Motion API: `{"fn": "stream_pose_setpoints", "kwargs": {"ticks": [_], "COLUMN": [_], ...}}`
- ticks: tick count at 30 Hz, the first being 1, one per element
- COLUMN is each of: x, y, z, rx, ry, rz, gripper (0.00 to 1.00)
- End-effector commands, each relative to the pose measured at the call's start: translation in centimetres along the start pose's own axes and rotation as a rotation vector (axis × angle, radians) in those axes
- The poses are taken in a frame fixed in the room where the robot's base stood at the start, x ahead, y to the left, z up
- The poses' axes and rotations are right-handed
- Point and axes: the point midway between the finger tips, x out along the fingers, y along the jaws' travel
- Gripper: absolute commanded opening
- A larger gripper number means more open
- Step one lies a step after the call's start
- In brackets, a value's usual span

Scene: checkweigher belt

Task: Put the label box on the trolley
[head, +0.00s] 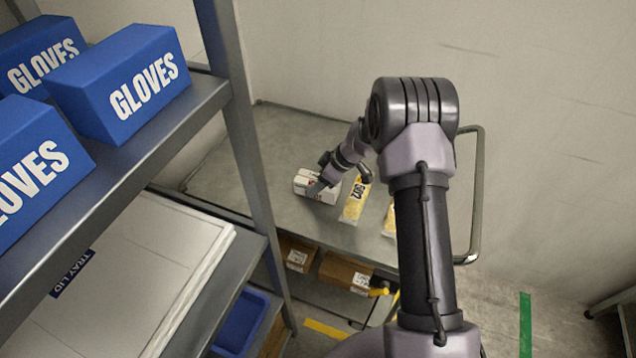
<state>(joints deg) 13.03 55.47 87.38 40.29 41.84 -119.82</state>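A small white box with a dark and reddish marking (330,195), which looks like the label box, is at the trolley's top deck. The trolley (285,140) is grey with a tubular handle on the right. My gripper (316,189) reaches down to the box from the right, and a grey finger lies across its near face. The other finger is hidden, so I cannot tell whether the gripper is closed on the box. The box looks to be on the deck or just above it. Its print is too small to read.
Yellow-and-white packs (353,203) lie right of the box, one marked 502. Brown cartons (345,271) are on the trolley's lower shelf. A metal rack (243,135) with blue GLOVES boxes (130,80) and a white tray lid (140,270) stands at left. The deck's left part is clear.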

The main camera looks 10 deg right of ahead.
Motion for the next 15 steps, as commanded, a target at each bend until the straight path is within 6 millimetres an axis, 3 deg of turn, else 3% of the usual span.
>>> {"fn": "stream_pose_setpoints", "kwargs": {"ticks": [5, 6, 9, 15], "x": [0.27, 0.28, 0.18, 0.17], "y": [0.01, -0.01, -0.02, -0.02], "z": [0.14, 0.17, 0.11, 0.10], "rx": [-0.001, -0.001, -0.001, -0.001], "ry": [0.000, 0.000, 0.000, 0.000], "rz": [0.001, 0.000, 0.000, 0.000], "gripper": [0.00, 0.54, 0.74, 0.74]}}
